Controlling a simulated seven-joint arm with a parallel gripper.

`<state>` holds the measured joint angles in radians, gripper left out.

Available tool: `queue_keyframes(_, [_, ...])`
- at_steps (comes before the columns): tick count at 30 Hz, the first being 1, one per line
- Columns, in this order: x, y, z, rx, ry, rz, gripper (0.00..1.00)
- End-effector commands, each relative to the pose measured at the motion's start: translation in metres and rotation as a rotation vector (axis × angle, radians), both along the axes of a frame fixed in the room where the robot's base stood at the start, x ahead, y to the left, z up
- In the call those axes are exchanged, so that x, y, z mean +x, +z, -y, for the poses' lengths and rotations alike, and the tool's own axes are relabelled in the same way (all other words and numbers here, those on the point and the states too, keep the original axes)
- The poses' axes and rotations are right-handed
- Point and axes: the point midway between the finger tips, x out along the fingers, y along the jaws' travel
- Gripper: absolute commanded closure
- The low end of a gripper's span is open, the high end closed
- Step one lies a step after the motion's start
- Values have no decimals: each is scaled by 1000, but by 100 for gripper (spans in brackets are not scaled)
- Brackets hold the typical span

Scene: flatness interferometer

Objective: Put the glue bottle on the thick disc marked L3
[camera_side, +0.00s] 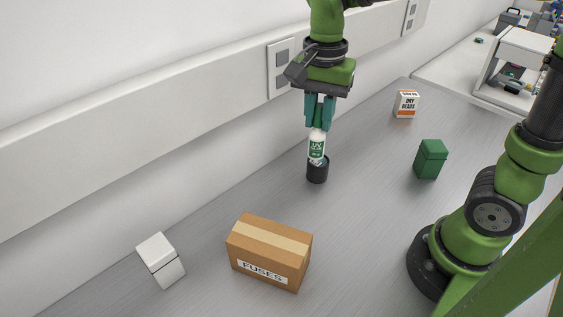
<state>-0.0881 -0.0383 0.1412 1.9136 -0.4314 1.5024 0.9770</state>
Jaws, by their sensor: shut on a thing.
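My gripper (319,126) points down and is shut on the upper end of the glue bottle (317,147), a white bottle with a green label. The bottle is upright. Its lower end is at the top of a short black cylinder (317,173) standing on the grey bench. I cannot tell whether the bottle touches the cylinder, stands in it or is just in front of or above it. No L3 marking is readable in this view, and I see no thick disc that I can name for sure.
A cardboard box marked FUSES (268,254) and a white box (160,260) stand at the front left. A green box (430,159) and a small white and orange box (406,104) stand to the right. The wall with its trunking (150,135) runs close behind. The bench between is clear.

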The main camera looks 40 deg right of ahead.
Motion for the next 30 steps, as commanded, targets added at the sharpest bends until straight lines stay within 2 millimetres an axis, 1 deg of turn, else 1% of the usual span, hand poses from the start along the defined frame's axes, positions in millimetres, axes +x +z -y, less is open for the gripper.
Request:
queue_keyframes(1, [-15, -2, 26, 0, -117, 3, 100])
queue_keyframes(3, [-35, -8, 52, 0, -261, 3, 100])
queue_keyframes(6, [-65, -21, 77, 1, -445, 3, 100])
queue_keyframes(8, [-79, -29, 84, 0, -527, 2, 100])
queue_keyframes(10, [-92, -38, 87, 1, -596, 1, 100])
queue_keyframes(12, [-101, -46, 86, 0, -635, 0, 100])
queue_keyframes(15, [-105, -53, 84, 1, -679, 0, 100])
queue_keyframes(17, [-99, -52, 84, 1, -694, 0, 100])
queue_keyframes(20, [-83, -54, 85, 0, -701, -3, 100])
queue_keyframes(26, [-32, -59, 87, 1, -698, -3, 100])
queue_keyframes(30, [5, -63, 89, 0, -697, -3, 100])
